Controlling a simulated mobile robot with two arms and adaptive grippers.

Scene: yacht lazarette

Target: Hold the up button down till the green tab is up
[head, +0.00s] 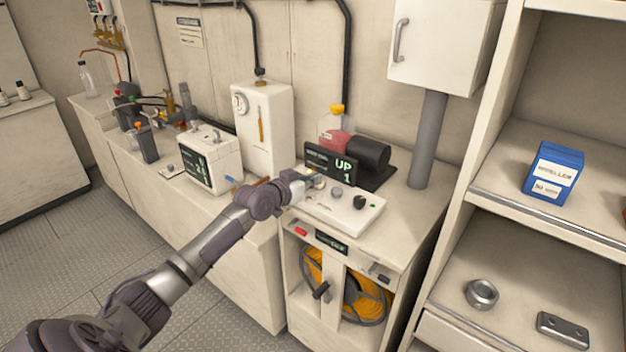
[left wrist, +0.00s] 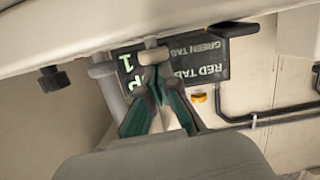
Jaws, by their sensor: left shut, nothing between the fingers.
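A pale control box (head: 345,212) stands on the counter, with a black knob (head: 360,202) and a small grey button (head: 336,192) on its top. Behind it a dark display (head: 322,162) reads "UP" and "1". My left gripper (head: 312,182) is shut and empty, at the left part of the box top. In the left wrist view, upside down, its fingertips (left wrist: 155,56) meet at a grey post-like button; whether they press it I cannot tell. The display (left wrist: 205,66) there shows "RED TAB" and "GREEN TAB" lettering. I cannot make out the green tab itself. My right gripper is out of view.
A black cylinder (head: 368,155) and a pink bottle (head: 333,130) stand behind the box. A white gauge cabinet (head: 263,125) and a box with a screen (head: 213,160) stand left. Shelves (head: 500,195) with a blue carton (head: 553,172) rise at right.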

